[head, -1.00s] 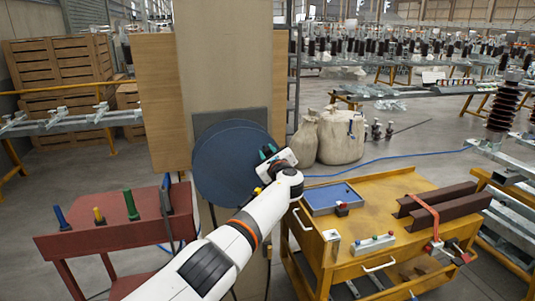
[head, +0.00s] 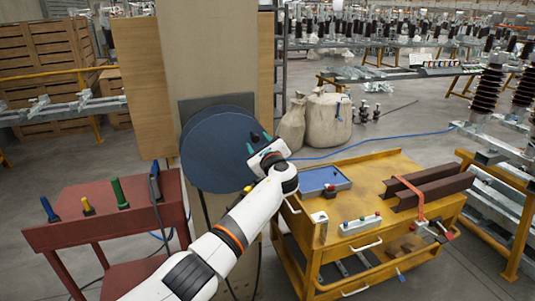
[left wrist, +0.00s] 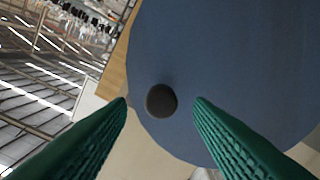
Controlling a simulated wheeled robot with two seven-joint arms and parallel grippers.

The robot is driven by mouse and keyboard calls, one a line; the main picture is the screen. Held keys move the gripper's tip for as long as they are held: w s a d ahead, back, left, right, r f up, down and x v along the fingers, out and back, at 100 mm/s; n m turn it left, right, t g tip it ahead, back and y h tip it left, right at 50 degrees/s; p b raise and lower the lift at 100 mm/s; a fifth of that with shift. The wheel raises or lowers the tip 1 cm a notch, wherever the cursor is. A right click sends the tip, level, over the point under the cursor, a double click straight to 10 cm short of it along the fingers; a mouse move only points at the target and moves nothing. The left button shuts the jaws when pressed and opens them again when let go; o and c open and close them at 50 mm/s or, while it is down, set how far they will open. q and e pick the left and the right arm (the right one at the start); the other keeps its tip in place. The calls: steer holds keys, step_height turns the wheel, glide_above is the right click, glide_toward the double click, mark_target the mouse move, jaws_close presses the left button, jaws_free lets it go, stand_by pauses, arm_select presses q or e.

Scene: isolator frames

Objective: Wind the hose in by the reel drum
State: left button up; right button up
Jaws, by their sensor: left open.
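The reel drum, a dark blue disc (head: 212,150), is on a tall beige column. In the left wrist view its flat face (left wrist: 235,70) fills much of the picture, with a dark round knob (left wrist: 161,101) near its edge. My left gripper (head: 259,143) is at the drum's right side. In the left wrist view its green fingers (left wrist: 161,99) are open, one on each side of the knob; I cannot tell whether the tips reach past it. A blue hose (head: 385,142) lies across the floor to the right. My right gripper is not in view.
A red table (head: 100,222) with coloured handles stands at the left. A yellow cart (head: 365,190) with a blue tray (head: 325,181), a button box (head: 360,224) and brown beams (head: 435,190) stands at the right. Sacks (head: 328,120) sit behind it.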

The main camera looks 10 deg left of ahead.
arm_select(q)
steer(key=v, duration=0.8)
steer(key=shift+b, duration=0.4)
steer(key=shift+w+f, duration=0.1)
steer(key=s+a+f+n+g+h, duration=0.1)
steer(key=s+f+n+g+h, duration=0.3)
steer(key=f, duration=1.1)
steer(key=s+a+f+g, duration=0.1)
steer(key=s+f, duration=0.6)
steer(key=f, duration=0.9)
steer(key=s+a+f+n+g+h, duration=0.1)
steer(key=s+f+n+g+h, duration=0.3)
steer(key=f, duration=1.1)
steer(key=s+a+f+n+g, duration=0.1)
steer(key=s+f+n, duration=0.1)
steer(key=s+f, duration=0.75)
steer(key=s+a+f+n+g, duration=0.15)
steer(key=s+f, duration=0.45)
steer(key=s, duration=0.6)
steer(key=s+a+f+n+g, duration=0.1)
steer(key=s+f+n, duration=0.1)
steer(key=s, duration=0.7)
steer(key=s+a+f+n+g, duration=0.1)
steer(key=s+f+n, duration=0.2)
steer(key=s, duration=0.7)
steer(key=s+a+f+n+g+h, duration=0.1)
steer(key=s+f+n, duration=0.2)
steer(key=s, duration=0.7)
steer(key=shift+s+n, duration=0.2)
steer(key=shift+n, duration=0.75)
